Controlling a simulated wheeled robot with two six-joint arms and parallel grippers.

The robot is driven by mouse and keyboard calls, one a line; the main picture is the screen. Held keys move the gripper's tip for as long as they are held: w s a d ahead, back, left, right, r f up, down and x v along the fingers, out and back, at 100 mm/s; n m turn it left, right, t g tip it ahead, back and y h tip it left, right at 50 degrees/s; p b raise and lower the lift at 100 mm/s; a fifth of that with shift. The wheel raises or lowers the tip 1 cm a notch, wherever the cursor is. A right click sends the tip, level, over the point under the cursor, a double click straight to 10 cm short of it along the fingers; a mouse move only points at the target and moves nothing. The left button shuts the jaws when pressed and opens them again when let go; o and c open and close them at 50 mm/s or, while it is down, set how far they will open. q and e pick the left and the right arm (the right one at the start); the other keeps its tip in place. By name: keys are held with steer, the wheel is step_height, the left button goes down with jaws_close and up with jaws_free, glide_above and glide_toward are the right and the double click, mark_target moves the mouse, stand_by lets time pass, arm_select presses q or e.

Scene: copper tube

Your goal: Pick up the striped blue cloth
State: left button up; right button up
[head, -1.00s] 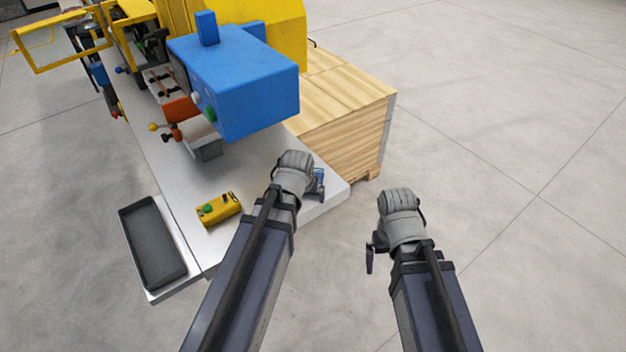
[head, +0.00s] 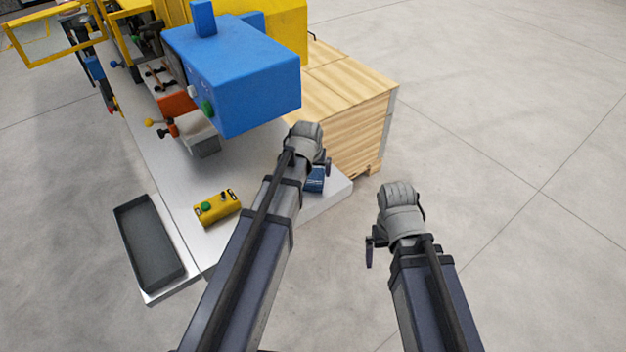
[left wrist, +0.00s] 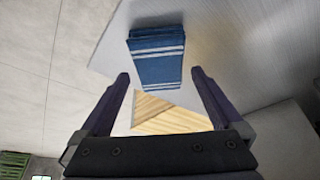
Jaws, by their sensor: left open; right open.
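The blue cloth (head: 314,181) with white stripes lies folded on the light metal table (head: 262,205), near its right end. In the head view it is partly hidden by my left arm. The left wrist view shows the cloth (left wrist: 157,62) whole, its near end between the fingertips in the picture. My left gripper (left wrist: 161,75) is open and empty, over the table end; whether it touches the cloth I cannot tell. In the head view my left gripper (head: 326,166) is mostly hidden behind its wrist. My right gripper (head: 370,250) is open and empty, over the floor.
A blue machine housing (head: 240,80) overhangs the table close to my left wrist. A wooden crate (head: 345,125) stands behind the table end. A yellow control box (head: 218,207) and a dark tray (head: 150,245) are left of my left arm. The floor at right is clear.

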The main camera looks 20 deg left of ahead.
mark_target(313, 175)
arm_select(q)
steer(key=b+x, duration=0.2)
steer(key=x, duration=0.1)
steer(key=shift+s+d, duration=0.1)
steer(key=shift+s, duration=0.05)
steer(key=shift+f, duration=0.1)
arm_select(e)
step_height(313, 175, down, 3)
steer(key=shift+w+a+r, duration=0.1)
arm_select(q)
steer(key=shift+f, duration=0.2)
arm_select(e)
steer(key=shift+f, duration=0.3)
arm_select(q)
steer(key=shift+c, duration=0.4)
steer(key=c, duration=1)
steer(key=shift+r, duration=0.2)
arm_select(e)
steer(key=shift+r, duration=0.2)
